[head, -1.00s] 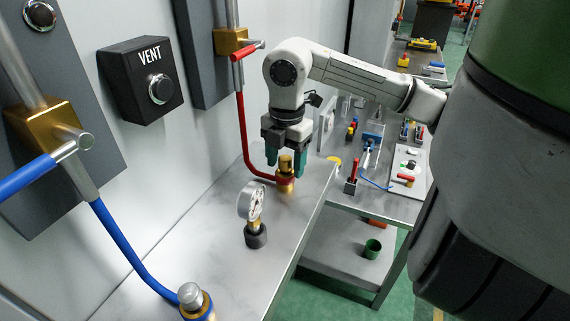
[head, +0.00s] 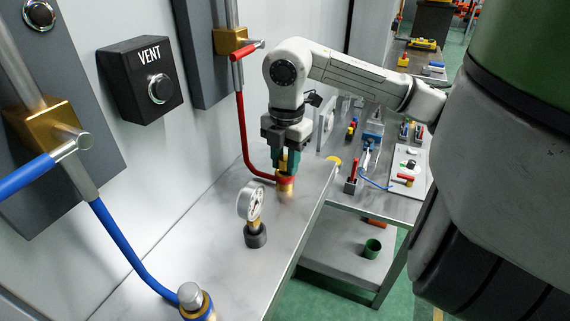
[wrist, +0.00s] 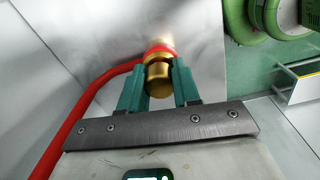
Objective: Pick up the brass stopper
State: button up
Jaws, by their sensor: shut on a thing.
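The brass stopper (head: 283,162) sits at the top of a brass fitting (head: 286,184) with a red band, on the metal counter. My gripper (head: 288,165) points down over it, and its green fingers are shut on the stopper from both sides. In the wrist view the brass stopper (wrist: 158,78) lies between the two fingers of my gripper (wrist: 159,84), with the red-banded fitting (wrist: 157,52) just beyond. Whether the stopper is still seated in the fitting cannot be told.
A red hose (head: 244,130) joins the fitting. A pressure gauge (head: 250,204) stands nearby on the counter (head: 200,250). A blue hose (head: 122,238) runs to another capped fitting (head: 194,300) at the front. A VENT button box (head: 140,80) is on the wall. A tool bench (head: 375,200) lies beyond.

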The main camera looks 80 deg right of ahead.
jog(key=shift+r, duration=0.2)
jog(key=shift+r+b, duration=0.3)
jog(key=shift+r, duration=0.35)
jog(key=shift+s+r+b, duration=0.4)
jog(key=shift+r, duration=0.45)
jog(key=s+a+b, duration=0.4)
jog(key=s, duration=1.2)
jog(key=shift+s, duration=0.4)
jog(key=shift+a, duration=0.1)
